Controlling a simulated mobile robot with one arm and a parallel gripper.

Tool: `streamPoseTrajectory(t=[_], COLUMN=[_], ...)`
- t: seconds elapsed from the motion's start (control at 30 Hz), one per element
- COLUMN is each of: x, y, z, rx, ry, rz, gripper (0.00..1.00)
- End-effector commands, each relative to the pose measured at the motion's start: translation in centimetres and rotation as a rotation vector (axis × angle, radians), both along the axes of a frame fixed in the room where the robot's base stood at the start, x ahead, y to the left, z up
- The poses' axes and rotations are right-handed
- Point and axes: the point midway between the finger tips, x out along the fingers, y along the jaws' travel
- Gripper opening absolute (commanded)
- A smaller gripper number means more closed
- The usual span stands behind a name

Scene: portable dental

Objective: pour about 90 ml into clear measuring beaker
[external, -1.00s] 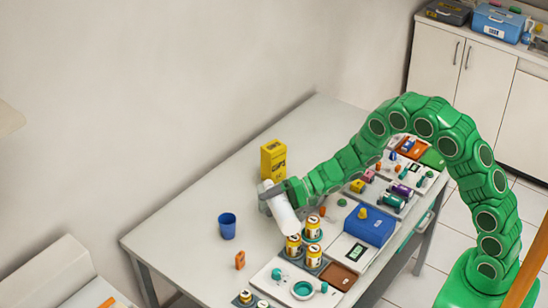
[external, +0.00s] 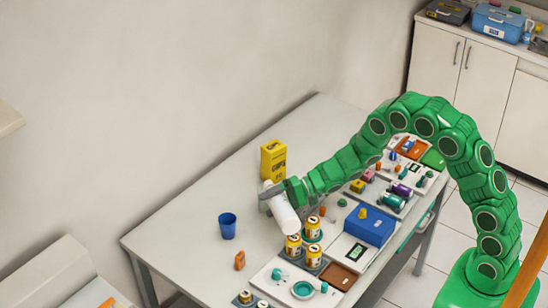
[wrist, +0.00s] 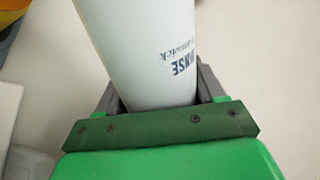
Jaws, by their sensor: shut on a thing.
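A white bottle with dark lettering that includes "RINSE" (wrist: 135,50) is held by my gripper (wrist: 160,95). In the external view the white bottle (external: 283,212) hangs tilted over the table, its lower end toward the yellow-labelled jars. My gripper (external: 272,194) is shut around its upper part. I cannot make out the clear measuring beaker in either view; the bottle and gripper may hide it. No stream of liquid can be seen.
A yellow box (external: 273,160) stands behind the bottle. A blue cup (external: 227,226) and a small orange item (external: 240,260) stand at left. Yellow-labelled jars (external: 293,247) are close below the bottle. A blue case (external: 370,226) lies to the right. The table's left part is clear.

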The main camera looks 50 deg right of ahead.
Motion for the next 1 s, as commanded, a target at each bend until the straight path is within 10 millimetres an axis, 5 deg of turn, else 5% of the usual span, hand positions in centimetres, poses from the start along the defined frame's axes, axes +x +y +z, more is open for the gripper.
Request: streamPoseTrajectory(t=[0.63,0.83,1.0], x=[0.0,-0.2,-0.2], y=[0.0,0.1,0.0], z=[0.0,-1.1,0.6], rx=[0.002,-0.068,-0.155], ry=[0.002,-0.094,-0.220], rz=[-0.001,-0.001,-0.001], gripper=[0.30,0.30,0.30])
